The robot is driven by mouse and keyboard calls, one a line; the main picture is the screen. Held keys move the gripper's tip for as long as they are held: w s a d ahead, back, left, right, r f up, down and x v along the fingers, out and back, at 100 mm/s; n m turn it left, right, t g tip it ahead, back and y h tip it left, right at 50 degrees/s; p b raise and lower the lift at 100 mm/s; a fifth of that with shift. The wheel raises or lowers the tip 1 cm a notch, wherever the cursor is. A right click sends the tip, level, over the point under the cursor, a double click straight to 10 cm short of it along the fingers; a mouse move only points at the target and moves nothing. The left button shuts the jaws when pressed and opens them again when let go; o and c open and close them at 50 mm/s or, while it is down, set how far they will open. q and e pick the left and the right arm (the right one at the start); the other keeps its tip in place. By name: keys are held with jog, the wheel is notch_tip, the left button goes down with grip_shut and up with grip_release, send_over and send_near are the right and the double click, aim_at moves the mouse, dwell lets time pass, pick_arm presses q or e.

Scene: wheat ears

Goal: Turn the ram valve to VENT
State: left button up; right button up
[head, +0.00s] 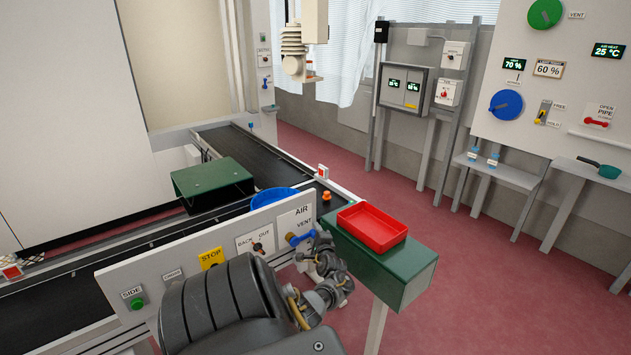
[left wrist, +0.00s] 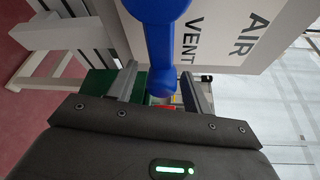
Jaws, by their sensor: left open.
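The ram valve is a blue lever (head: 299,239) on a white plate marked AIR and VENT, on the front panel. In the head view it lies roughly level, its free end toward the right. In the left wrist view the blue lever (left wrist: 160,45) runs down from its round hub, and its end lies between my two fingers. My left gripper (head: 320,243) is at the lever's right end and partly hides the panel's edge. In the left wrist view the gripper (left wrist: 161,88) is open, with a finger on each side of the lever. My right gripper is not in view.
A red tray (head: 371,228) stands on a green box (head: 405,270) right of the panel. A BACK/OUT switch (head: 257,246), yellow STOP plate (head: 211,258) and green SIDE button (head: 137,303) are left of the valve. A blue round item (head: 273,197) and green cover (head: 212,180) lie behind.

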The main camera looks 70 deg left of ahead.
pick_arm(q)
jog(key=s+d+r+p, duration=0.1)
jog(key=d, duration=0.9)
jog(key=shift+s+d, duration=0.15)
jog(key=shift+d, duration=0.2)
